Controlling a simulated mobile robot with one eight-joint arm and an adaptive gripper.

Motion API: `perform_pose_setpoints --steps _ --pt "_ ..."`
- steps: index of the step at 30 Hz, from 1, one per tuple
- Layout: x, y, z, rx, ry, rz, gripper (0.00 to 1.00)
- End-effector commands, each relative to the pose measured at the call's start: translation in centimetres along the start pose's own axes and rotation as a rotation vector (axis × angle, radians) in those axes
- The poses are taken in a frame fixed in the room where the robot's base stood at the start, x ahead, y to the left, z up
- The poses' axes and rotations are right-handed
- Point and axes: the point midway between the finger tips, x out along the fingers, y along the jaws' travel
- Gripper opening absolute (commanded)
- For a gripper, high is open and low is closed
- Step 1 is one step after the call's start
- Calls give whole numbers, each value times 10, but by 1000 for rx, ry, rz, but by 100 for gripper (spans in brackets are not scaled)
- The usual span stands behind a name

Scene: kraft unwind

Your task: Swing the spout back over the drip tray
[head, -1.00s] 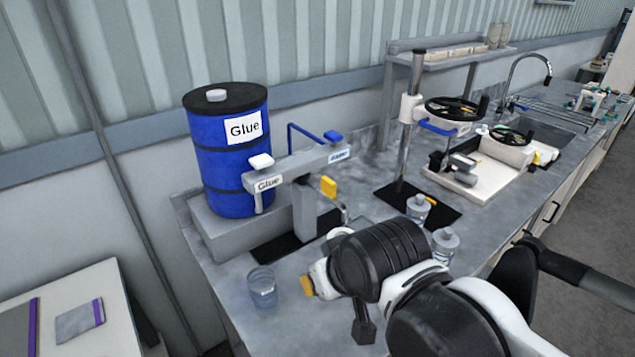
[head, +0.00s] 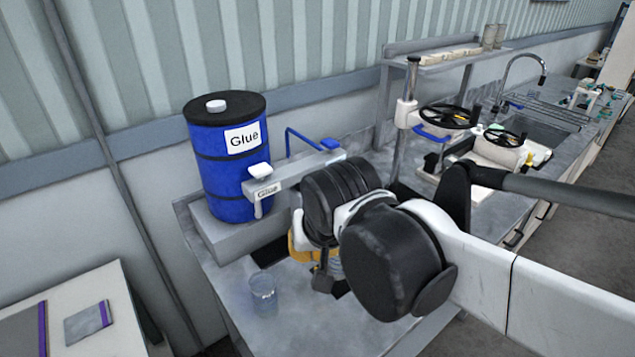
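My gripper (head: 303,246) is mostly hidden behind the wrist, with orange-yellow parts beside the post area. I cannot tell whether it touches the spout or is open.
A clear beaker (head: 263,291) stands on the counter in front of the tray, close to my wrist. A wheeled press (head: 447,118) and a sink (head: 540,122) are to the right. A side table (head: 95,325) is at lower left.

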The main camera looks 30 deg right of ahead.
Motion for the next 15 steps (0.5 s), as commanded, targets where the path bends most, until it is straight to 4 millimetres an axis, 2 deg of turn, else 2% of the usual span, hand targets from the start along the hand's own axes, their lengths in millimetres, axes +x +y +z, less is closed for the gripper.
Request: perform_pose_setpoints --steps 1,6,12,15 --pt "-17 -6 -22 61 -24 26 0" --pt "-31 -15 -69 319 -88 149 0" --pt "-36 -28 -117 619 -104 317 0" --pt "-35 -33 -134 745 -90 393 0"
